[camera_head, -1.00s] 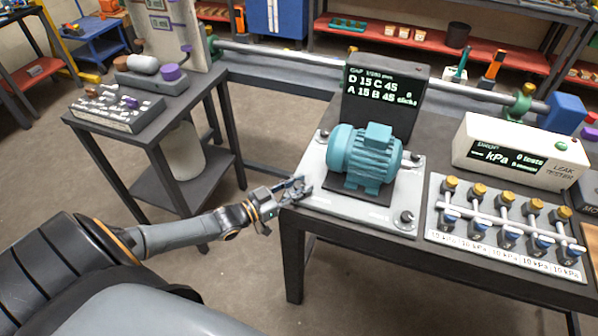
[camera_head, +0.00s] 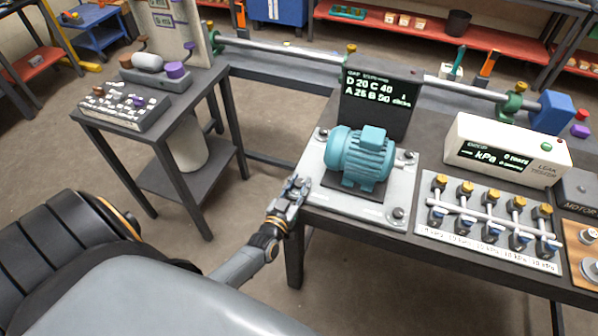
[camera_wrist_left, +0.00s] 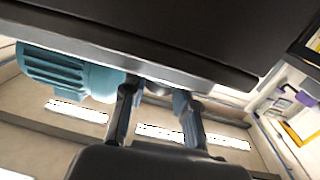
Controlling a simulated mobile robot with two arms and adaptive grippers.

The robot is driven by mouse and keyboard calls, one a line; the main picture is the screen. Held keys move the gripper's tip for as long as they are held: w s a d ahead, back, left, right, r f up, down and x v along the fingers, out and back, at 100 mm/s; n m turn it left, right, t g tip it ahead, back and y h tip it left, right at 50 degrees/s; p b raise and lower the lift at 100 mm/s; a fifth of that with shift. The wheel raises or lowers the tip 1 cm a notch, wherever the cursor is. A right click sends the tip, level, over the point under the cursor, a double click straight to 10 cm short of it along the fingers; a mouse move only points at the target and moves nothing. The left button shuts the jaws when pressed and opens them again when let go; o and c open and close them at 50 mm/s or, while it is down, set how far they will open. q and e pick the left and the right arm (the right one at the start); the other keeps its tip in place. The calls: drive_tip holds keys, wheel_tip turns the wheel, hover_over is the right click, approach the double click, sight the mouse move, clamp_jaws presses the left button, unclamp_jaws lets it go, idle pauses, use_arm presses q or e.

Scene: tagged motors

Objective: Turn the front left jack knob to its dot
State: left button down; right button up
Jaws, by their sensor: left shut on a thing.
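A teal motor (camera_head: 361,158) sits on a light grey plate (camera_head: 330,208) at the left of the dark bench. My left gripper (camera_head: 299,186) is at the plate's front left corner and is shut on the front left jack knob, which its fingers hide. Its dot cannot be made out. In the left wrist view, the two fingers (camera_wrist_left: 158,98) reach to the plate's edge, with the motor (camera_wrist_left: 68,72) beyond. Other jack knobs show at the front right corner (camera_head: 398,213) and the back corners. My right gripper is out of view.
A dark display (camera_head: 380,100) behind the motor reads about D 20, C 40, A 25, B 50. A valve panel (camera_head: 425,238) and a white leak tester (camera_head: 505,150) stand to the right. A small side table (camera_head: 150,120) stands left, with open floor between.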

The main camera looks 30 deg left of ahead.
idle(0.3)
use_arm(q)
drive_tip(key=c, duration=1)
unclamp_jaws()
drive_tip(key=shift+s, duration=0.35)
drive_tip(key=s, duration=0.3)
drive_tip(key=s+d, duration=0.1)
drive_tip(key=s, duration=0.3)
drive_tip(key=s+d, duration=0.1)
drive_tip(key=s, duration=0.3)
